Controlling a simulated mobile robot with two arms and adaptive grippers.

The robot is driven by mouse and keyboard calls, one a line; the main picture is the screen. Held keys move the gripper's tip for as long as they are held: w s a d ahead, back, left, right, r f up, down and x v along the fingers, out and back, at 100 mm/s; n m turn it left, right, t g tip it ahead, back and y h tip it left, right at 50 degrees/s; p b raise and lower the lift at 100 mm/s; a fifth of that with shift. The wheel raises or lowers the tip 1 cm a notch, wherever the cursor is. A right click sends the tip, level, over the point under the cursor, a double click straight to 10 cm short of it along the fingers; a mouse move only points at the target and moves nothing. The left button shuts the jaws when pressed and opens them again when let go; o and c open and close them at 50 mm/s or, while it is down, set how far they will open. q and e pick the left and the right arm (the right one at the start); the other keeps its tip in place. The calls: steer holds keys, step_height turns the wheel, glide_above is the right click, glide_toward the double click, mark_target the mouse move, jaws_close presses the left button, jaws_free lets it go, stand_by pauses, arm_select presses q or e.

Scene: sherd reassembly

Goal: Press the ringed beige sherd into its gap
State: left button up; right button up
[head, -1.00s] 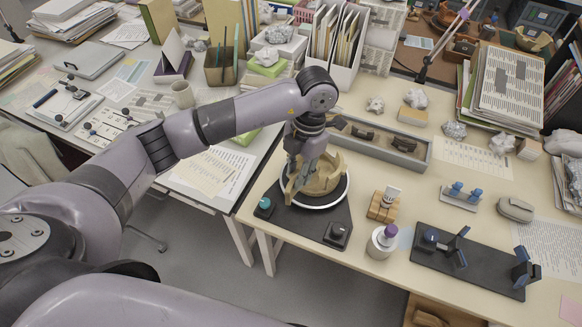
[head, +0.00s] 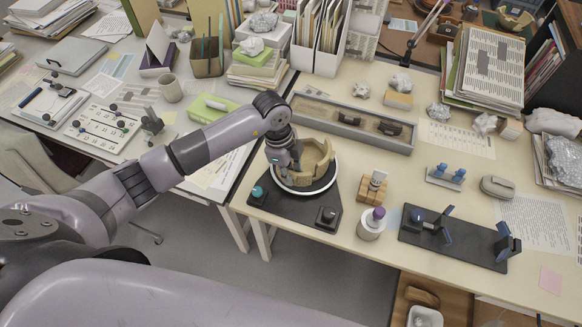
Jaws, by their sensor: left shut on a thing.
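The beige pot (head: 321,162), built up from sherds with an uneven rim, stands on the round white-edged turntable (head: 318,193) on a dark base plate. My left gripper (head: 290,168) points down at the left side of the pot, at its wall. It is shut on the beige sherd, which is mostly hidden by the fingers and hard to tell from the pot wall. Whether the sherd is seated in the gap cannot be seen. My right gripper is out of view.
A long grey tray (head: 345,125) with dark pieces lies behind the pot. To the right are a wooden block (head: 374,187), a purple-capped jar (head: 371,224) and a black stand (head: 440,239). A teal knob (head: 257,192) and a black knob (head: 327,215) sit on the base plate.

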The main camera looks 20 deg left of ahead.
arm_select(q)
steer(key=shift+w+f, duration=0.1)
steer(key=shift+f, duration=0.15)
steer(key=shift+w+d+f+b, duration=0.1)
steer(key=shift+w+f+b, duration=0.6)
steer(key=shift+w+b, duration=0.55)
steer(key=shift+w+f+b, duration=0.7)
steer(key=shift+w+b, duration=0.15)
steer(key=shift+b, duration=0.75)
steer(key=shift+w+f, duration=0.1)
steer(key=shift+w, duration=0.2)
steer(key=shift+f, duration=0.35)
stand_by(0.3)
steer(key=o, duration=1.1)
steer(key=shift+c, duration=0.2)
steer(key=shift+r, duration=0.1)
